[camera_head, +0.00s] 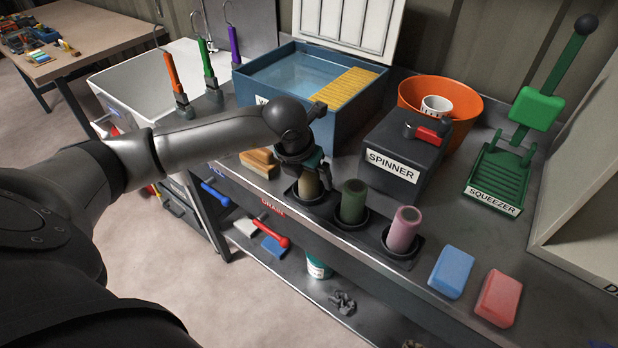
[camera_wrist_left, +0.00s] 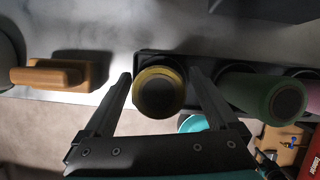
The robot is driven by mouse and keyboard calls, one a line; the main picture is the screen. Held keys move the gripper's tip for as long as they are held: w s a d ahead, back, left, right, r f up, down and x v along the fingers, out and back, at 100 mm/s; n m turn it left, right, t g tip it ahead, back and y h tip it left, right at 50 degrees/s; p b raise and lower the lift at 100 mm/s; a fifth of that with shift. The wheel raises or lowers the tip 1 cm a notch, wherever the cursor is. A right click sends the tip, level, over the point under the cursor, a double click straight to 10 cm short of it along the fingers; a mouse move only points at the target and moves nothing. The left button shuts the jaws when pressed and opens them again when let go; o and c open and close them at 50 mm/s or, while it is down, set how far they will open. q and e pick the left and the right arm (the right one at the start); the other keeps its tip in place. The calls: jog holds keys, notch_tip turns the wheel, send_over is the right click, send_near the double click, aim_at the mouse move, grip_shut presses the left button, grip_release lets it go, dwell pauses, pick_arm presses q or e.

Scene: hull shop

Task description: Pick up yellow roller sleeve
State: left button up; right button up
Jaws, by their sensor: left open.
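The yellow roller sleeve (camera_head: 309,186) stands upright in the leftmost cup of a black holder (camera_head: 403,259) at the bench's front edge. In the left wrist view the sleeve (camera_wrist_left: 158,92) shows end-on, its yellow rim around a dark middle. My left gripper (camera_head: 304,160) is directly above it, and its upper part is hidden by the gripper in the head view. In the left wrist view the two fingers of the gripper (camera_wrist_left: 160,84) are open, one on each side of the sleeve. I cannot tell whether they touch it. My right gripper is not in view.
A green sleeve (camera_head: 352,201) and a pink sleeve (camera_head: 403,229) stand in the cups to the right. A wooden-backed brush (camera_head: 259,163) lies left of the holder. Behind are a blue water tray (camera_head: 290,75) and the spinner box (camera_head: 400,150). Blue and red sponges (camera_head: 451,272) lie at the right.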

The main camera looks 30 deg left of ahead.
pick_arm(q)
jog(key=c, duration=1.4)
jog(key=shift+r, duration=0.1)
jog(key=shift+c, duration=0.2)
